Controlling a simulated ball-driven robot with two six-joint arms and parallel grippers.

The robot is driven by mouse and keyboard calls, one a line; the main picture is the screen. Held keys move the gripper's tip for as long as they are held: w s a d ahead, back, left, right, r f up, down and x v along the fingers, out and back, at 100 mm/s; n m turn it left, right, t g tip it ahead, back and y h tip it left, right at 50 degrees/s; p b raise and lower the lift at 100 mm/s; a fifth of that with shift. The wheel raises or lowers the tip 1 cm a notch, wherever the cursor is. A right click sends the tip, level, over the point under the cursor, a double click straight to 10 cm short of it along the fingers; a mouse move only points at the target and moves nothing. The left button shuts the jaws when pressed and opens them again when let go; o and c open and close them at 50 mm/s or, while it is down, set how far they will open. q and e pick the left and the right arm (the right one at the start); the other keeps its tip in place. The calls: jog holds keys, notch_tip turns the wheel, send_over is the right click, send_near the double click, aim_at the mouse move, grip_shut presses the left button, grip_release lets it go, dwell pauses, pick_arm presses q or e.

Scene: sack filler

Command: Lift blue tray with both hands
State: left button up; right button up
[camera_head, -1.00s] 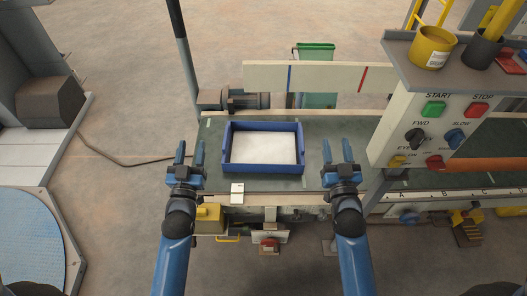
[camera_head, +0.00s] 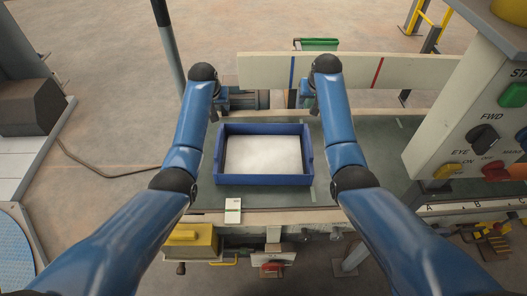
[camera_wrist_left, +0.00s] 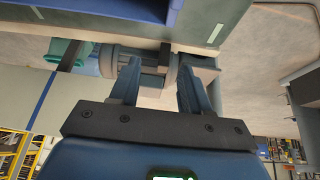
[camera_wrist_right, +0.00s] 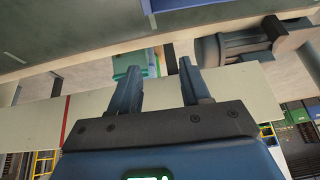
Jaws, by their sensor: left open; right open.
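The blue tray (camera_head: 217,165) sits level on the green conveyor belt, with white material (camera_head: 263,155) inside. My two arms reach forward on either side of it, and their wrists are beyond its far edge. My left gripper (camera_wrist_left: 158,72) is open and empty; the tray's blue wall (camera_wrist_left: 125,8) shows at the top of the left wrist view. My right gripper (camera_wrist_right: 160,70) is open and empty; a blue sliver of the tray (camera_wrist_right: 165,5) shows at the top of the right wrist view. In the head view the wrists mostly hide both grippers.
A pale guard rail (camera_head: 340,73) with blue and red stripes runs behind the belt (camera_head: 385,150). A motor (camera_wrist_right: 240,45) is near it. A control panel (camera_head: 460,130) stands close on the right. A white card (camera_head: 233,205) lies at the belt's front edge.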

aim_at(220, 151)
pick_arm(q)
jog(key=s+f+g, duration=0.2)
jog(key=s, duration=0.1)
jog(key=s+f+g, duration=0.1)
jog(key=s+f, duration=0.1)
jog(key=shift+a+g, duration=0.3)
jog(key=shift+g, duration=0.1)
pick_arm(e)
jog(key=s+f+g, duration=0.2)
jog(key=s, duration=0.1)
jog(key=s+f+g, duration=0.1)
jog(key=f, duration=0.1)
jog(key=shift+s+d+g, duration=0.25)
jog(key=shift+s+g, duration=0.05)
jog(key=shift+s, duration=0.1)
pick_arm(q)
jog(key=shift+s+a+f+g, duration=0.15)
jog(key=shift+s+g, duration=0.45)
jog(key=shift+s, duration=0.6)
pick_arm(e)
jog(key=s, duration=0.1)
jog(key=s+g, duration=0.1)
jog(key=shift+s+d+f, duration=0.1)
jog(key=shift+s+f, duration=0.05)
jog(key=shift+s, duration=0.15)
pick_arm(q)
jog(key=shift+s, duration=0.4)
pick_arm(e)
jog(key=shift+s+g, duration=0.4)
jog(key=shift+s, duration=0.05)
